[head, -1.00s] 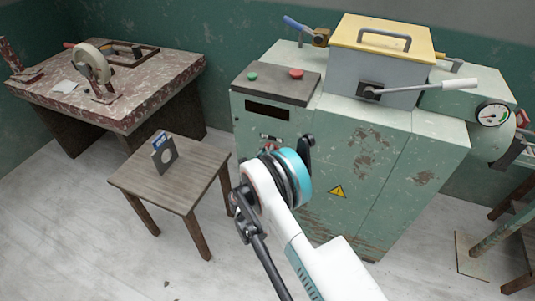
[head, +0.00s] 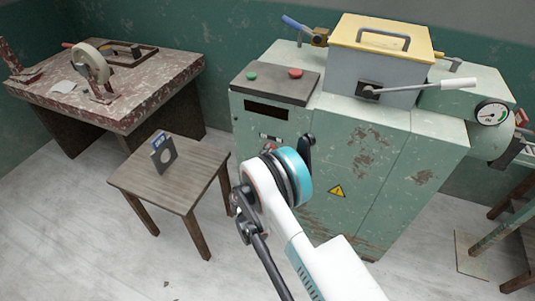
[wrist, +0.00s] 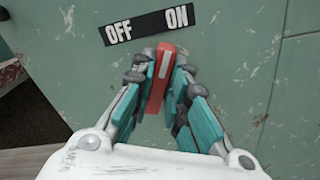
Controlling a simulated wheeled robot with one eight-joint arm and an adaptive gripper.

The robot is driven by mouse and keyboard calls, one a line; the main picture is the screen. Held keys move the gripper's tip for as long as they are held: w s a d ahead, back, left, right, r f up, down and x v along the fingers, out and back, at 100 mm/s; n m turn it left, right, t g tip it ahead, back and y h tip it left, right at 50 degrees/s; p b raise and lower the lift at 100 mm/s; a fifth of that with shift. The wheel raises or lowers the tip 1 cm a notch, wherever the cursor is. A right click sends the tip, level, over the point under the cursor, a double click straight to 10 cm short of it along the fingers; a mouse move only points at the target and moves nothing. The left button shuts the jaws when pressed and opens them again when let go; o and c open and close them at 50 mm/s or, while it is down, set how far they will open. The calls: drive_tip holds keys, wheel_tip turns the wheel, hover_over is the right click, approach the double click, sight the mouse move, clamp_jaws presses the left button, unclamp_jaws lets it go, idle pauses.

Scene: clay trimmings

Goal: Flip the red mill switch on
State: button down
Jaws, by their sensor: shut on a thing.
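The red mill switch (wrist: 155,92) shows in the wrist view as a red lever with a white stripe. It lies just below a black label (wrist: 149,26) reading OFF on the left and ON on the right. My gripper (wrist: 164,62) is shut on the switch, with a teal-padded finger against each side. The lever's upper end sits below the gap between the two words; I cannot tell which position it is in. In the head view the switch is mostly hidden behind my arm, on the front of the green cabinet (head: 370,205).
The cabinet top carries a panel with a green button (head: 252,77) and a red button (head: 295,73), and a yellow-lidded box (head: 385,35) with a lever (head: 455,84). A small wooden table (head: 150,185) stands left of my arm. Floor is clear between.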

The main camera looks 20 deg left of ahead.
sight(272, 128)
drive_tip(key=shift+d+f+m, duration=0.1)
drive_tip(key=shift+m, duration=1.6)
drive_tip(key=c, duration=1.6)
unclamp_jaws()
drive_tip(key=shift+o, duration=0.2)
wheel_tip(272, 128, up, 10)
